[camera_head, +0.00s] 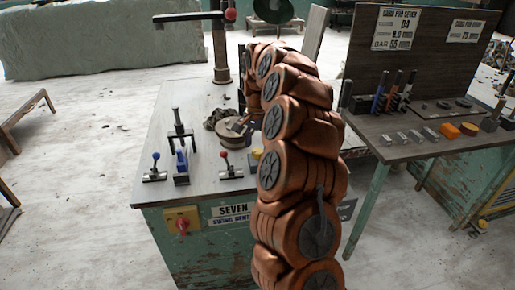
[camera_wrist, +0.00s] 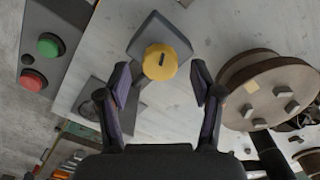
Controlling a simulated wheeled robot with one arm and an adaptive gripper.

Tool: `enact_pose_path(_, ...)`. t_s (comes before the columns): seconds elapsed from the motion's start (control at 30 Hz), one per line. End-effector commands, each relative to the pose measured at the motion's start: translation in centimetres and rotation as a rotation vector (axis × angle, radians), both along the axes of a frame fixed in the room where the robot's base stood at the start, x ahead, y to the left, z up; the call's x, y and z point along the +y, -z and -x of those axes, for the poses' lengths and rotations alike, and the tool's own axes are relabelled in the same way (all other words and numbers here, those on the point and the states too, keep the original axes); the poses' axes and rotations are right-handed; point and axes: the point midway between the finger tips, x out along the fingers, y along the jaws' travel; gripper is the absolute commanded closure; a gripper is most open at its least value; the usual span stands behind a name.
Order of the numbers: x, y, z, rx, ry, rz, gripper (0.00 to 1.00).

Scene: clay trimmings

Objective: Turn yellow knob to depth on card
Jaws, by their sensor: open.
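The yellow knob (camera_wrist: 160,62) sits on a dark grey square base in the wrist view, with a dark mark on its face. My gripper (camera_wrist: 160,82) is open, its two dark fingers on either side of the knob's near edge with visible gaps. I cannot tell its height above the knob. In the head view my arm hides the gripper and most of the knob's area.
The bench (camera_head: 205,95) bears red and blue handled levers, a column and a round clamped disc (camera_wrist: 268,90). Green and red buttons (camera_wrist: 42,62) are at the wrist view's left. A second card (camera_head: 465,30) hangs beside the first. A side table (camera_head: 440,140) holds tools.

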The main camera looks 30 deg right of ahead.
Motion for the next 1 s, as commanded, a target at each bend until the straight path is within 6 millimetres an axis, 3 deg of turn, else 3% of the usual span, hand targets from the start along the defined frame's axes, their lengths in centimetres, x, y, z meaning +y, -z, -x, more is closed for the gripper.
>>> enact_pose_path(0.17,0.0,1.6,0.1,0.001,0.002,-0.001,0.34)
enact_pose_path(0.43,0.0,1.8,0.0,-0.001,0.002,0.000,0.34)
enact_pose_path(1.0,0.0,1.8,0.0,-0.001,0.001,0.000,0.94)
